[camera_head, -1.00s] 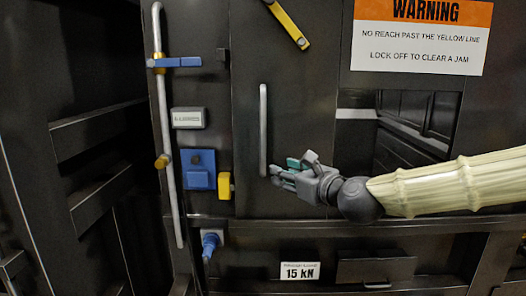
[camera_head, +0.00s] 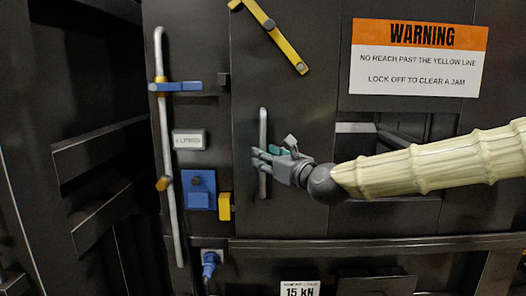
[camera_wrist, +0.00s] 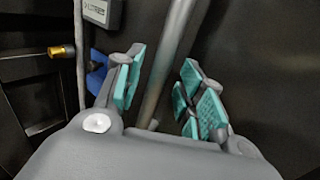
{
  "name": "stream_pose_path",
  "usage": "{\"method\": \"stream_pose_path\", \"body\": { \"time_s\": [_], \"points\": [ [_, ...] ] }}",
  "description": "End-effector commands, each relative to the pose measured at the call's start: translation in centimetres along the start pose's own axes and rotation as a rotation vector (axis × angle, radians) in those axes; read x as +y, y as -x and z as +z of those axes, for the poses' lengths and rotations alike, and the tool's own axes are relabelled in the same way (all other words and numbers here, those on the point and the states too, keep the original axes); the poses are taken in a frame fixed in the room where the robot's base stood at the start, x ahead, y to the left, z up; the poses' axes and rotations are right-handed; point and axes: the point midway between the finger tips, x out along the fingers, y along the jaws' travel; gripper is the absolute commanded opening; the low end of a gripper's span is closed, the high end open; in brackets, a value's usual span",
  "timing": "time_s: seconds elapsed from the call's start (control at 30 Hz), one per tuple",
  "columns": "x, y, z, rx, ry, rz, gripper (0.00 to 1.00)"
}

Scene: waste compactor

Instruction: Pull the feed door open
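The feed door (camera_head: 290,100) is a dark panel that looks closed, with a grey vertical bar handle (camera_head: 263,128) near its left edge. My gripper (camera_head: 262,160) is at the lower half of this handle. In the wrist view my gripper (camera_wrist: 160,88) is open, with teal pads on both sides. The handle (camera_wrist: 165,70) runs between the pads, nearer the left finger, with a clear gap on the right. The handle's lower end is hidden behind my gripper's body in the wrist view.
Left of the door are a long vertical rod (camera_head: 166,150) with a blue latch (camera_head: 180,86), a blue box (camera_head: 199,189) and a yellow block (camera_head: 225,206). A yellow bar (camera_head: 270,35) crosses the door top. A warning sign (camera_head: 418,57) is at upper right.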

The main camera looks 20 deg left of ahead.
Motion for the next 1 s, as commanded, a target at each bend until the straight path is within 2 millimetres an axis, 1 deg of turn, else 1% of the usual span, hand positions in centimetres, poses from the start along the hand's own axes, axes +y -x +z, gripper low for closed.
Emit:
{"method": "stream_pose_path", "body": {
  "time_s": [0.1,0.2,0.37,0.6,0.67,0.8,0.83,1.0],
  "points": [
    [0.0,-1.2,0.1,0.002,0.000,-0.001,0.39],
    [0.0,-1.8,0.0,0.001,0.001,0.000,0.39],
    [0.0,-2.2,0.0,0.000,0.001,-0.001,0.39],
    [0.0,-2.2,-0.1,0.001,0.001,0.000,0.39],
    [0.0,-2.2,-0.1,0.001,0.001,0.000,0.30],
    [0.0,-2.2,-0.1,0.001,0.000,0.000,0.04],
    [0.0,-2.2,-0.1,0.001,0.000,0.000,0.00],
    [0.0,-2.2,-0.1,0.001,0.000,0.000,0.00]
  ]
}}
